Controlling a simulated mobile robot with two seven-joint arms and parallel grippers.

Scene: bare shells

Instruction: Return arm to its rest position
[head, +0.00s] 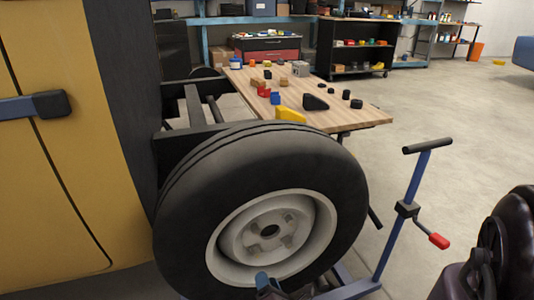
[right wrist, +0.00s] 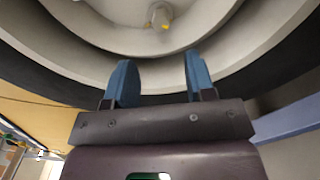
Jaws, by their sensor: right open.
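My right arm comes in at the lower right of the head view. The blue fingertips of my right gripper (head: 268,287) show at the bottom edge, in front of the lower part of the wheel. In the right wrist view its two blue fingers (right wrist: 159,80) stand apart with nothing between them. The pale rim of the wheel (right wrist: 220,40) fills the space beyond the fingertips. I cannot tell whether the fingers touch it. My left gripper is not in view.
A large black tyre (head: 185,215) stands by a yellow vehicle body (head: 40,200). A blue stand with a red handle (head: 438,241) rises between the wheel and my right arm. A wooden table (head: 350,115) bears several small parts. Open floor (head: 450,110) lies at the right.

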